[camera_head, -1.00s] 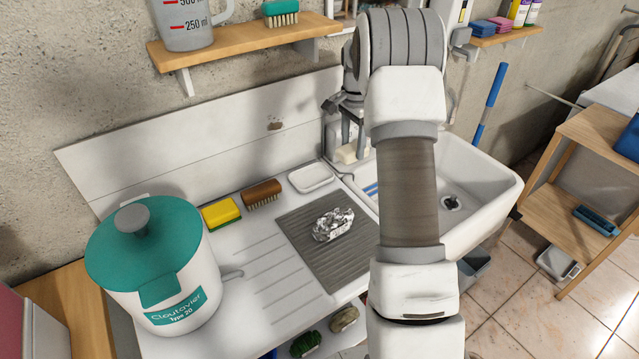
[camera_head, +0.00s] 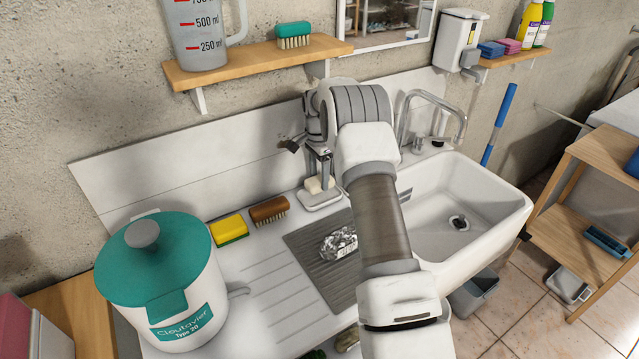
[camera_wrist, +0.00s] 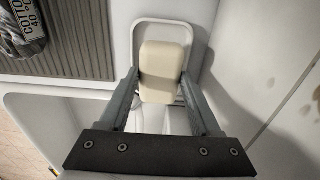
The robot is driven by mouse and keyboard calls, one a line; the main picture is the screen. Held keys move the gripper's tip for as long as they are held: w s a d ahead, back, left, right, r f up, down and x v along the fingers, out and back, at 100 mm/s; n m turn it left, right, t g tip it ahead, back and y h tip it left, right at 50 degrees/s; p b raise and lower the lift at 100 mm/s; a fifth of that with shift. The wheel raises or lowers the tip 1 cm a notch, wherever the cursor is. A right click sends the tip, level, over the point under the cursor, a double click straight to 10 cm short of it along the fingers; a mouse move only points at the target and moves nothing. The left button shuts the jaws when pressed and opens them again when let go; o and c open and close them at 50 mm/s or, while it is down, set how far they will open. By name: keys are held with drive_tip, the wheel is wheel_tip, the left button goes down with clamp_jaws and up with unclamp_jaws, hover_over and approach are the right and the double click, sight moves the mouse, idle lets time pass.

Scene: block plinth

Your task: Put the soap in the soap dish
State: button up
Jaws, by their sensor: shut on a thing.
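The soap (camera_head: 313,184) is a cream block with rounded edges. My gripper (camera_head: 319,178) is shut on it and holds it over the soap dish (camera_head: 320,200), a shallow white tray at the back of the drainboard. In the wrist view the soap (camera_wrist: 163,70) sits between the two fingers of my gripper (camera_wrist: 160,80). The white rim of the dish (camera_wrist: 166,21) shows beyond and to both sides of it. I cannot tell whether the soap touches the dish. The near part of the dish is partly hidden by the soap and the fingers.
A brown brush (camera_head: 269,210) and a yellow-green sponge (camera_head: 230,229) lie left of the dish.

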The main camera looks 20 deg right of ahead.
sight(319, 179)
drive_tip(key=shift+f, duration=1.4)
drive_tip(key=shift+f, duration=0.15)
drive_tip(key=o, duration=1.4)
wheel_tip(319, 179, up, 8)
drive_tip(key=shift+f, duration=0.1)
drive_tip(key=shift+s, duration=0.15)
